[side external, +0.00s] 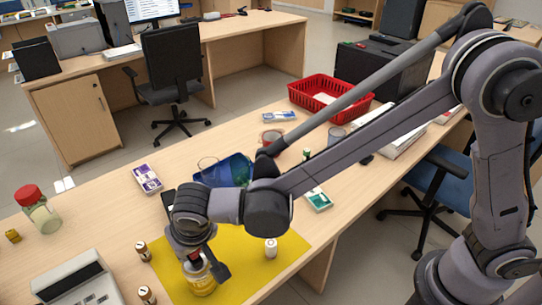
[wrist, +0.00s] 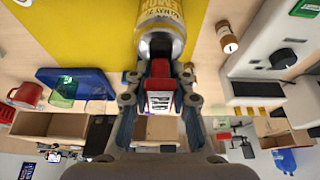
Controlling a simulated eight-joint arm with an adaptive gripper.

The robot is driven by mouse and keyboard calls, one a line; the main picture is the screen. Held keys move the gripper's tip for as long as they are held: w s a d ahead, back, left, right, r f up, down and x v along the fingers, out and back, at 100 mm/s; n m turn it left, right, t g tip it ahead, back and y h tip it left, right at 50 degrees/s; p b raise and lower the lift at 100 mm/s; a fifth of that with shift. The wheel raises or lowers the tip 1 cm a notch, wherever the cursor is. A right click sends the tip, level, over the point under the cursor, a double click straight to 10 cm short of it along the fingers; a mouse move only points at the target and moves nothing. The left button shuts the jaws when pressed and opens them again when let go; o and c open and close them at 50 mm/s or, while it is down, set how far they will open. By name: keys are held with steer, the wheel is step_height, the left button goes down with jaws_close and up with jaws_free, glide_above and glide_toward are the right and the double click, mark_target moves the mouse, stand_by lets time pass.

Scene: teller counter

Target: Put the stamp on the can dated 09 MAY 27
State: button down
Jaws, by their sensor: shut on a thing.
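My gripper (side external: 203,258) is shut on a red stamp with a white lettered label (wrist: 160,102). The stamp sits between the two fingers (wrist: 160,82) in the wrist view. A yellow can (side external: 201,282) stands on the yellow mat (side external: 175,272), partly hidden by my gripper. In the wrist view the can (wrist: 163,14) shows the printing "MAY 2" and "LEMON"; the rest of its date is cut off. The stamp is at the can's top end. I cannot tell whether they touch.
Small brown containers (side external: 143,251) stand left of the mat, and a white-topped one (side external: 271,248) stands on its right. A grey machine (side external: 75,285) is at front left. A blue tray (side external: 226,168), red basket (side external: 325,92) and red-lidded jar (side external: 37,210) are also on the counter.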

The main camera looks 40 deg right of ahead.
steer(key=shift+f, duration=0.1)
steer(key=c, duration=1.2)
jaws_free()
steer(key=shift+o, duration=0.2)
steer(key=v, duration=1.2)
steer(key=w+d+r, duration=0.1)
steer(key=d+r, duration=0.1)
steer(key=d, duration=1.6)
steer(key=s+d+f+t, duration=0.1)
steer(key=s+d, duration=0.2)
steer(key=d, duration=0.5)
steer(key=s+d+f+t, duration=0.1)
steer(key=s+d, duration=0.3)
steer(key=d, duration=0.4)
steer(key=shift+f+t, duration=0.3)
steer(key=shift+f, duration=0.1)
